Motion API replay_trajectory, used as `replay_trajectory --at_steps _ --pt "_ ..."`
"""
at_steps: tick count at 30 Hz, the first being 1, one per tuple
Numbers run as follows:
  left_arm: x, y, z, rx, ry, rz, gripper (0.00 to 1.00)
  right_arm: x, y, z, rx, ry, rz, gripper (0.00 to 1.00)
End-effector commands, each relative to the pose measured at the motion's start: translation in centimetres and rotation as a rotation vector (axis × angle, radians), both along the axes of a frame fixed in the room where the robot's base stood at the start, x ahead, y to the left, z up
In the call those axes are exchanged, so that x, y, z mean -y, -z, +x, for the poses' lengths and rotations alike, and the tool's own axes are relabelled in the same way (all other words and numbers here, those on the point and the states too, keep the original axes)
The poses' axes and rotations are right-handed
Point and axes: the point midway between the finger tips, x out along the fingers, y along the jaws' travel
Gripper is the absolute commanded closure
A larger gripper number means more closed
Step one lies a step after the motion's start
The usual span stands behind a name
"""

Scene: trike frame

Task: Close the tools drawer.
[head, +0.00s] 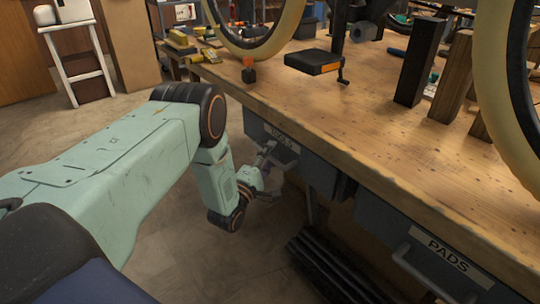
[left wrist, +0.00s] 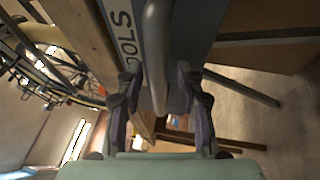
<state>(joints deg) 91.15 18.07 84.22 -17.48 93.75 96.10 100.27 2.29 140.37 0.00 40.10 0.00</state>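The tools drawer (head: 255,127) is a grey drawer under the front edge of the workbench, with a TOOLS label. I cannot tell how far it stands out. Its label and grey front (left wrist: 127,18) also show in the left wrist view, with the round grey handle bar (left wrist: 156,50) running down the middle. My left gripper (head: 268,172) is at the drawer front, below the label. In the left wrist view its two fingers (left wrist: 160,90) are apart on either side of the handle, with a gap visible on the right side. My right gripper is out of view.
The wooden workbench (head: 330,110) carries a black block with an orange end (head: 315,62), dark wooden posts (head: 420,62) and wheels. A PADS drawer (head: 440,262) is at the lower right. Dark tubes (head: 325,270) lie low beneath the bench. Open floor (head: 190,265) lies in front.

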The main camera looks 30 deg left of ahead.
Motion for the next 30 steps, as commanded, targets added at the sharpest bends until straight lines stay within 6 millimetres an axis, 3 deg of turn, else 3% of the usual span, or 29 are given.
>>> replay_trajectory --at_steps 5,18,24,30 --pt "0.0 0.4 -1.6 -0.004 -0.002 0.000 0.63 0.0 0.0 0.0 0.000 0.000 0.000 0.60" --pt "0.0 1.9 -9.9 -0.003 -0.001 -0.001 0.63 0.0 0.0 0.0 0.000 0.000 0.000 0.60" --pt "0.1 2.1 -11.6 0.000 0.000 0.000 0.63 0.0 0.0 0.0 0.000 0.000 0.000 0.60" --pt "0.1 2.1 -11.8 0.001 0.001 0.000 0.63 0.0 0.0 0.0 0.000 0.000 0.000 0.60"
